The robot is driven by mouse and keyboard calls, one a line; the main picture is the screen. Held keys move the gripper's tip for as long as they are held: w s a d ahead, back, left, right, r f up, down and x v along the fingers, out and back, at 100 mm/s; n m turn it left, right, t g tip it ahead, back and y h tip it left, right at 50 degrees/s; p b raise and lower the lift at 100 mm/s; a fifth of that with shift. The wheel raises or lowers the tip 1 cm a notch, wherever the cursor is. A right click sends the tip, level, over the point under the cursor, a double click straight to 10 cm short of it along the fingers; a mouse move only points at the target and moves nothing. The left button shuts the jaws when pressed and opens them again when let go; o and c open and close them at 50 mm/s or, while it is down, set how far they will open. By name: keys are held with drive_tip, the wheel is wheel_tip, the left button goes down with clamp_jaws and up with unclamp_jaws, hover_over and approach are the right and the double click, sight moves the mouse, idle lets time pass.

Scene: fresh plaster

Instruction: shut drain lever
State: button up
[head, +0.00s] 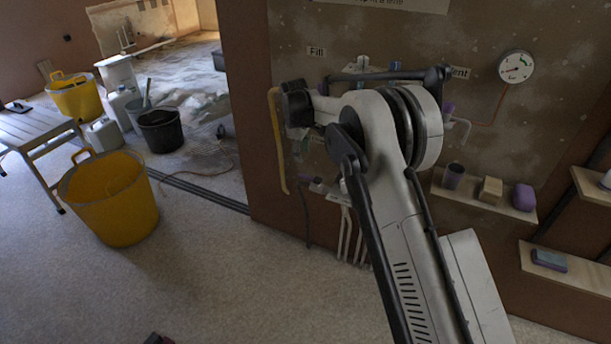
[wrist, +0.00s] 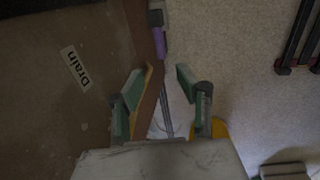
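In the wrist view a lever with a purple grip (wrist: 160,43) and a grey end lies just ahead of the fingertips, roughly in line with the gap. The white "Drain" label (wrist: 75,68) is on the brown wall panel to its left. My gripper (wrist: 161,72) is open, with its two green-padded fingers apart and no object clearly held between them.
A yellow hose (head: 276,140) hangs at the panel's left edge, near the gripper. A gauge (head: 516,67) is at the upper right. Shelves (head: 478,198) with small items stick out at right. A yellow tub (head: 112,205) stands on open floor at left.

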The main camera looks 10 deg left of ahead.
sight(305, 176)
drive_tip(key=f, duration=0.4)
drive_tip(key=w+f+b, duration=0.1)
drive_tip(key=f, duration=0.3)
drive_tip(key=w+f+b, duration=0.1)
drive_tip(key=f, duration=0.3)
drive_tip(key=shift+w+d+f, duration=0.1)
drive_tip(key=shift+w+d, duration=0.1)
drive_tip(key=shift+d, duration=0.15)
drive_tip(key=shift+c, duration=0.5)
clamp_jaws()
